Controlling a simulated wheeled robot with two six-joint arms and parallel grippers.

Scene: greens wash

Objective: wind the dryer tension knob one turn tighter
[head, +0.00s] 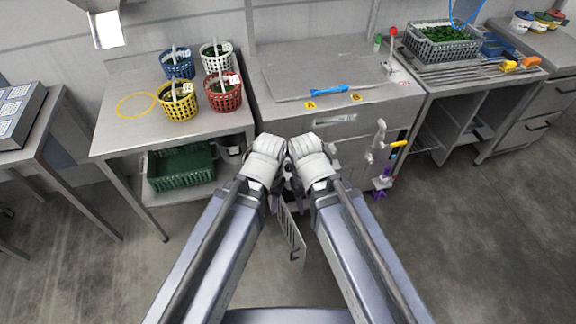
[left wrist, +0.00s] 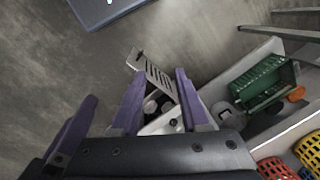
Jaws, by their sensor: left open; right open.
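The grey steel machine (head: 345,75) at the middle of the head view has white lever handles (head: 380,132) and a yellow-ended handle (head: 398,144) on its front. A purple fitting (head: 383,182) sits low at its right. I cannot tell which of these, if any, is the dryer tension knob. My left gripper (head: 276,200) and my right gripper (head: 300,197) are side by side, low in front of the machine, mostly hidden by my wrists. In the left wrist view my left gripper (left wrist: 158,82) is open, with no knob between its purple fingers.
A table (head: 115,135) at left carries blue, white, yellow and red baskets (head: 224,97), with a green crate (head: 180,168) below. A blue tool (head: 327,91) lies on the machine top. A crate of greens (head: 440,50) stands at right. The floor at right is clear.

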